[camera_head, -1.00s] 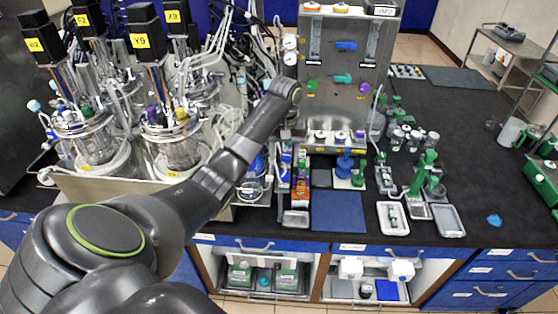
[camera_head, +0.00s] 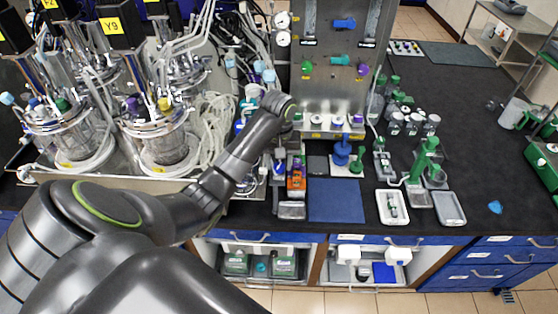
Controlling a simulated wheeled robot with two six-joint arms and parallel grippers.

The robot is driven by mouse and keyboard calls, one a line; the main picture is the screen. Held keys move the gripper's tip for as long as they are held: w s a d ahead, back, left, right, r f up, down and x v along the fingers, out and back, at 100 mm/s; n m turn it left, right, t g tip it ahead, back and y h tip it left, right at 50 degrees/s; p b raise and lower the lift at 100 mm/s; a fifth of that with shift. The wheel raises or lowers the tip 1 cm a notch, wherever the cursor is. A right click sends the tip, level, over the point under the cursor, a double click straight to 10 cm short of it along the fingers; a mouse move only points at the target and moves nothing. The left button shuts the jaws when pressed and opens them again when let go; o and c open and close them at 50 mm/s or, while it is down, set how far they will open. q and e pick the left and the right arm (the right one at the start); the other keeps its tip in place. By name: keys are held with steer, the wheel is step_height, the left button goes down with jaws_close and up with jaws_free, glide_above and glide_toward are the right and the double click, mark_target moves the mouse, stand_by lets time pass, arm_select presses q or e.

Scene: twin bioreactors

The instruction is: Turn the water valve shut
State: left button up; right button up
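A steel panel (camera_head: 325,98) stands at the back of the bench. It carries a blue handle (camera_head: 344,23), a green knob (camera_head: 308,67), a teal handle (camera_head: 339,60) and a purple knob (camera_head: 362,70). Labels are too small to read, so I cannot tell which one is the water valve. My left arm reaches in from the left. Its wrist end, with the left gripper (camera_head: 289,112), is near the panel's lower left edge, below the knobs and apart from them. The fingers are hidden or too small to make out. My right gripper is not in view.
Glass bioreactor vessels (camera_head: 160,140) with tubing stand left of the panel. Two round gauges (camera_head: 283,38) sit at its left edge. A blue mat (camera_head: 336,202), small trays (camera_head: 449,208) and green-topped labware (camera_head: 425,158) occupy the front. The black bench (camera_head: 470,120) is mostly clear at right.

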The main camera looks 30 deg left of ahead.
arm_select(q)
steer(key=c, duration=0.7)
steer(key=shift+w, duration=0.1)
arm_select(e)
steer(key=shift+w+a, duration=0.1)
arm_select(q)
steer(key=shift+m, duration=0.8)
steer(key=m, duration=0.8)
steer(key=shift+m, duration=1.8)
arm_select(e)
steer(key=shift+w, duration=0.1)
